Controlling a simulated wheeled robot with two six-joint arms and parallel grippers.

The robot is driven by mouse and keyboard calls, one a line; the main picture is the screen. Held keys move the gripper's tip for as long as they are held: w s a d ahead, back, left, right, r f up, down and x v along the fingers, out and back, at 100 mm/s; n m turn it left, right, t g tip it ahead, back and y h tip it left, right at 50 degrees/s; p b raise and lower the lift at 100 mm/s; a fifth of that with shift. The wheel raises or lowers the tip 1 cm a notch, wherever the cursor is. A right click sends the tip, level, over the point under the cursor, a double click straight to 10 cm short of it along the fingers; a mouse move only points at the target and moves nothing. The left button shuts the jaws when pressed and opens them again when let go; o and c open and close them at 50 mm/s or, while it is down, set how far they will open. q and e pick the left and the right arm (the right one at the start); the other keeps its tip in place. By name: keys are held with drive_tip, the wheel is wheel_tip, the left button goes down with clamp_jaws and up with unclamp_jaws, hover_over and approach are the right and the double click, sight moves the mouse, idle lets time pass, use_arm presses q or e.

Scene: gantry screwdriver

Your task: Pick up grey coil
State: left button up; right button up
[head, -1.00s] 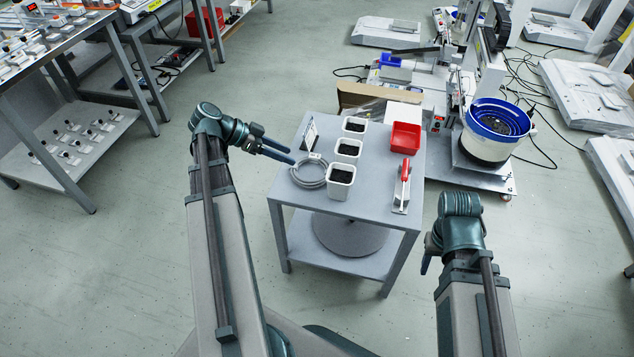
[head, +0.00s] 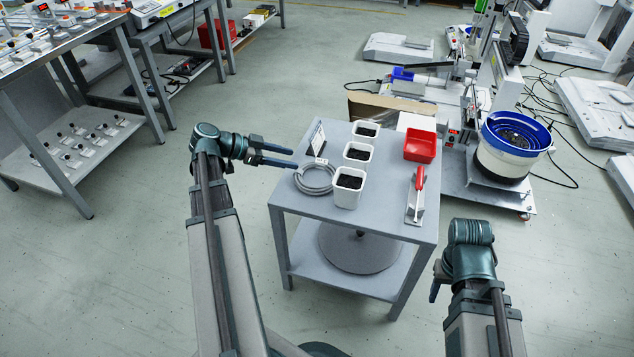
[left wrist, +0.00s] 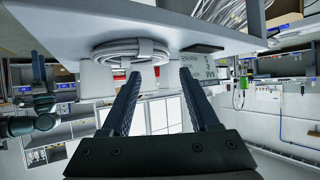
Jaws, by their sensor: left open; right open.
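The grey coil (head: 303,184) lies flat on the left front part of the small grey table (head: 385,212), beside the white bins. In the left wrist view the coil (left wrist: 125,50) shows ahead of the fingers, upside down, with a light band around its bundle. My left gripper (head: 292,158) is open and empty at the table's left edge, its fingertips just behind and left of the coil, apparently not touching it. In the left wrist view its two fingers (left wrist: 160,80) are spread. My right gripper (head: 437,288) is open, low to the right of the table, mostly hidden by its own wrist.
Three white bins with dark contents (head: 347,188) stand right of the coil. A small upright sign (head: 317,140) stands behind it. A red tray (head: 420,146) and a red-handled tool (head: 418,190) are further right. A bowl feeder (head: 508,150) stands beyond. Floor left of the table is clear.

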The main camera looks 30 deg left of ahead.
sight(307, 164)
use_arm(q)
drive_tip(key=shift+w+d+f, duration=0.25)
drive_tip(key=shift+w+d, duration=0.1)
drive_tip(key=b+x, duration=0.1)
drive_tip(key=x, duration=0.1)
drive_tip(key=b+x, duration=0.2)
drive_tip(key=x, duration=0.1)
drive_tip(key=shift+s+a+f, duration=0.15)
drive_tip(key=shift+a+f, duration=0.05)
drive_tip(key=shift+f, duration=0.2)
drive_tip(key=shift+d, duration=0.1)
clamp_jaws()
